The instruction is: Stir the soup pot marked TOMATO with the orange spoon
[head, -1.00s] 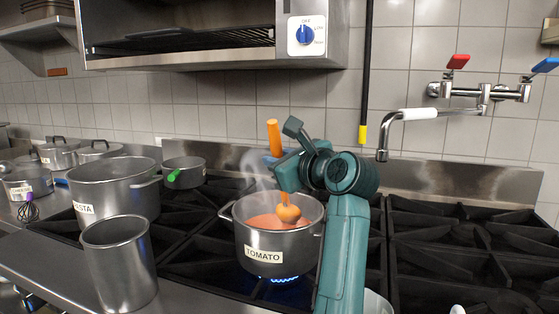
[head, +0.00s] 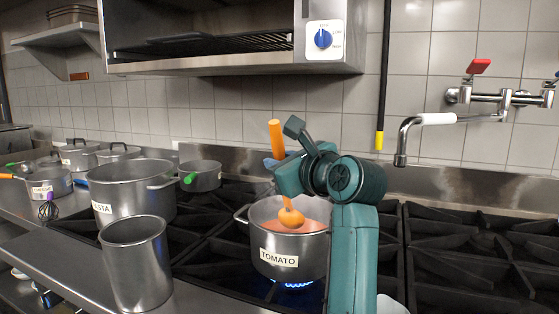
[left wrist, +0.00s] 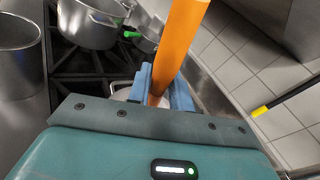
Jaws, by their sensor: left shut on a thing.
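The grey pot labelled TOMATO (head: 302,262) stands on a burner with a blue flame and holds red-orange soup (head: 318,222). My left gripper (head: 279,164) is above the pot, shut on the orange spoon (head: 276,138). The spoon's handle points up and its round bowl is low inside the pot, near the soup surface; I cannot tell how deep it sits. In the left wrist view the spoon handle (left wrist: 178,45) rises between the blue fingers (left wrist: 162,92), which hide most of the pot. My right gripper is not in view.
An open metal container (head: 136,266) and a pot labelled PASTA (head: 128,205) stand left of the TOMATO pot. A small pot with a green handle (head: 205,178) is behind. A faucet (head: 402,148) hangs at the right. The burners at right (head: 480,250) are empty.

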